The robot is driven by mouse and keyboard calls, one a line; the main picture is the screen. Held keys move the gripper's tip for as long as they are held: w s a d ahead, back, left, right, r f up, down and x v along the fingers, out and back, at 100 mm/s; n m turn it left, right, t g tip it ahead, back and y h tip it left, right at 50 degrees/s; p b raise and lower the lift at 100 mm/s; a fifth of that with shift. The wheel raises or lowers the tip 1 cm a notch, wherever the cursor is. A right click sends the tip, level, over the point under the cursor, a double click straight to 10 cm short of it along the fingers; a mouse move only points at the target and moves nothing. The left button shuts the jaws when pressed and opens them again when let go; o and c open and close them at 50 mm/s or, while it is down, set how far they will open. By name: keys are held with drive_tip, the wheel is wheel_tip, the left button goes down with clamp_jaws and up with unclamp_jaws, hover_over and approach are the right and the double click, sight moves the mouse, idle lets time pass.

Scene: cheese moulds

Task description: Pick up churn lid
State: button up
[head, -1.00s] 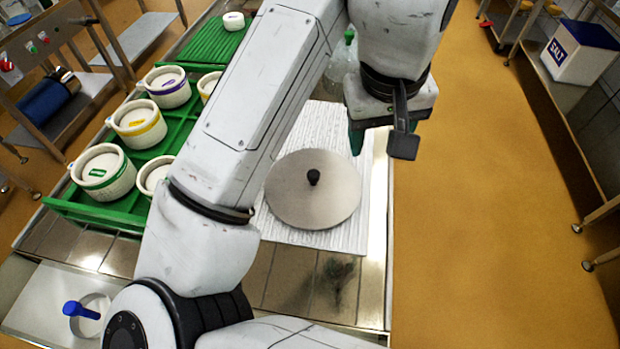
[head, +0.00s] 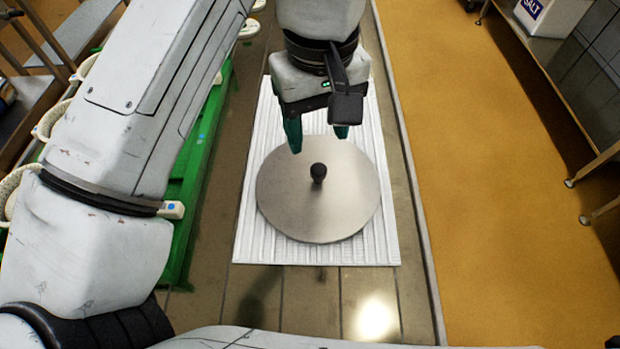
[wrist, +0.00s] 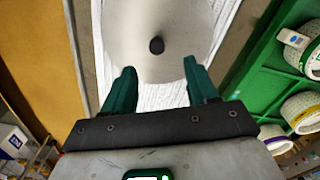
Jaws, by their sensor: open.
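The churn lid (head: 335,215) is a round, flat grey metal disc with a small black knob (head: 318,172) at its middle. It lies on a white ribbed mat (head: 251,240). My gripper (head: 317,140) is open and empty, with green fingers at the lid's far edge, apart from the knob. In the wrist view, the fingers of my gripper (wrist: 158,82) are spread, and the knob (wrist: 156,45) shows beyond them, roughly between their lines. The lid (wrist: 172,62) fills the upper middle there. The height of the fingers above the lid is hard to tell.
A green rack (head: 185,225) with white moulds stands left of the mat, partly hidden by my arm; several moulds (wrist: 299,110) show in the wrist view. The tiled bench (head: 300,290) is bare in front of the mat. A salt box (head: 553,15) sits on a shelf at right.

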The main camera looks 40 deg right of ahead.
drive_tip(key=shift+w+f, duration=0.15)
drive_tip(key=shift+f, duration=0.4)
hover_over(319, 169)
drive_tip(key=f, duration=0.4)
drive_tip(key=shift+a+f+b, duration=0.15)
drive_tip(key=shift+a+b, duration=0.15)
drive_tip(key=shift+b, duration=0.05)
drive_tip(key=shift+d+f+b, duration=0.15)
drive_tip(key=shift+f, duration=1.3)
drive_tip(key=shift+d+f+b, duration=0.15)
drive_tip(key=shift+f, duration=1.3)
drive_tip(key=shift+c, duration=0.3)
clamp_jaws()
